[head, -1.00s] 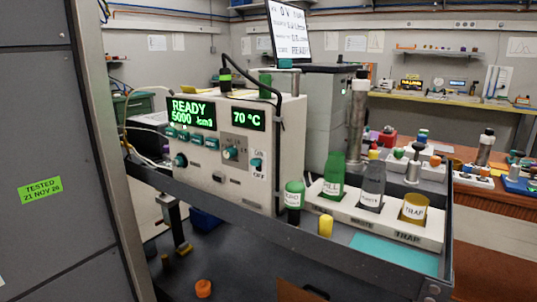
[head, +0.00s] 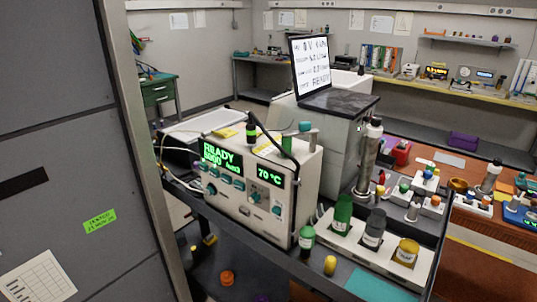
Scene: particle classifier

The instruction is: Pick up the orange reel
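A small orange reel (head: 227,278) sits on the dark lower surface at the bottom of the head view, left of centre. It lies below the level of the instrument shelf and looks upright. Neither of my grippers shows in the head view.
A beige instrument (head: 245,185) with a green display stands on the dark upper shelf. A rack (head: 385,252) with green, grey and yellow bottles is to its right. A yellow cylinder (head: 330,265) stands near the shelf edge. A grey cabinet (head: 70,150) fills the left side.

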